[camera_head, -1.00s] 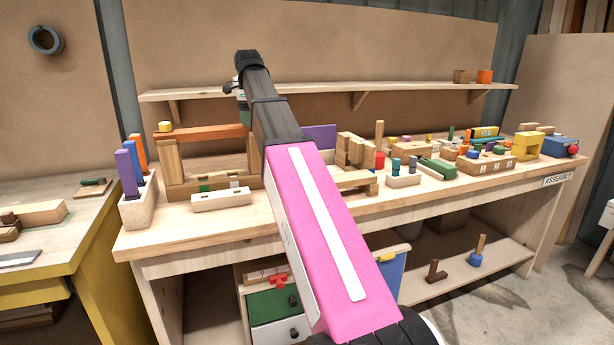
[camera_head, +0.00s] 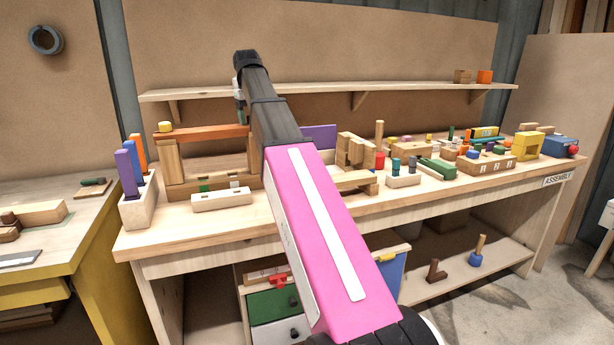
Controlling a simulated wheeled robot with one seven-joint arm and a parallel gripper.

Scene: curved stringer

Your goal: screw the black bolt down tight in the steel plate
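I cannot make out the black bolt in this view. A flat grey piece (camera_head: 18,259) lies on the left table's edge; I cannot tell whether it is the steel plate. My pink and black arm rises across the middle of the picture and hides part of the bench. Its far end is in front of the back board, left of centre. A small grey and teal bit shows beside that end. My gripper's fingers do not show, so what they hold is hidden.
The long workbench (camera_head: 390,205) carries a wooden arch (camera_head: 205,132), a peg block (camera_head: 138,207), a slotted block (camera_head: 221,199) and many coloured blocks at right. A shelf (camera_head: 410,87) runs above it. The left table (camera_head: 75,245) stands apart, holding brown wooden blocks (camera_head: 38,214).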

